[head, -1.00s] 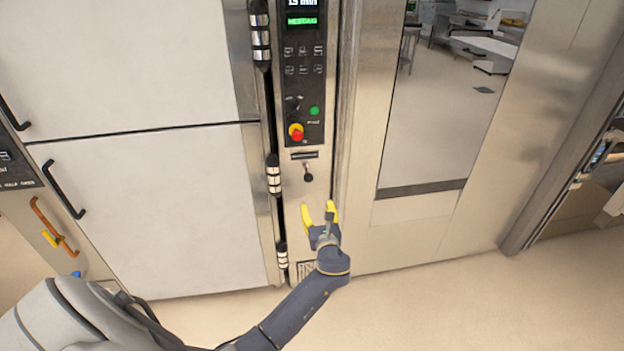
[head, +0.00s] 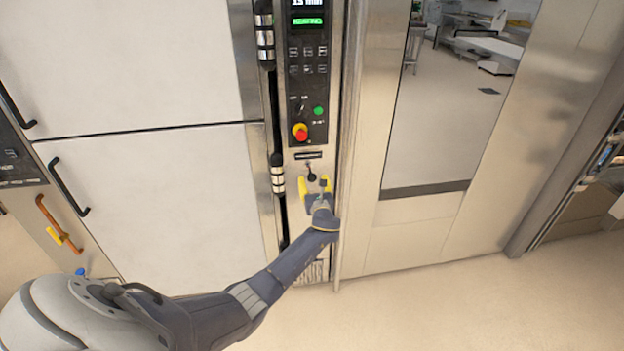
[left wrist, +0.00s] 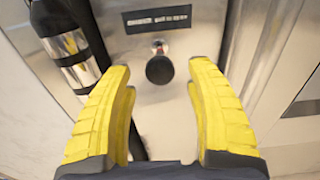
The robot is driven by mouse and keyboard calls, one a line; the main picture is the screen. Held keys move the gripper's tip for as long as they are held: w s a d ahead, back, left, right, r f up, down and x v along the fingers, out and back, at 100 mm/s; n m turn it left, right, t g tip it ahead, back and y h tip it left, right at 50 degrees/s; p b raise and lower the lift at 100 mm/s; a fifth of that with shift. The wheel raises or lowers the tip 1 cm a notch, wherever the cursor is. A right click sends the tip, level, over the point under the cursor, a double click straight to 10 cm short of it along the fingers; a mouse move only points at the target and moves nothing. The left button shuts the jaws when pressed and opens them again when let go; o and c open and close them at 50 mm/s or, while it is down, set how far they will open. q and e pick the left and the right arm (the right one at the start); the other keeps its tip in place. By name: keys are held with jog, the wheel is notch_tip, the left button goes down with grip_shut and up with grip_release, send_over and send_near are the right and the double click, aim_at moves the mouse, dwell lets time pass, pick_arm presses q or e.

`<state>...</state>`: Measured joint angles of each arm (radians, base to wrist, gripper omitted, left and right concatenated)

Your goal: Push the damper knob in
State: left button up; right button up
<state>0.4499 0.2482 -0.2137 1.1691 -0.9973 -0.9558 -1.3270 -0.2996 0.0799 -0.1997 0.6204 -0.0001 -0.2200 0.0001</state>
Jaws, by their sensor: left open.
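The damper knob (left wrist: 160,69) is a round black knob on a short stem, set in the steel panel below a dark label strip. In the left wrist view it stands ahead of and between my two yellow fingertips, apart from both. In the head view the knob (head: 311,177) shows just above my left gripper (head: 315,187). My left gripper is open and empty, its fingers spread to either side of the knob's line. It also fills the lower part of the left wrist view (left wrist: 162,80). How far the knob stands out is hard to tell. My right gripper is not in view.
Hinges (head: 277,174) and a white door (head: 160,210) stand at left. A glass-windowed steel door (head: 445,120) stands at right.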

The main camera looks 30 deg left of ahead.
pick_arm(q)
jog(key=shift+x, duration=1.3)
grip_shut()
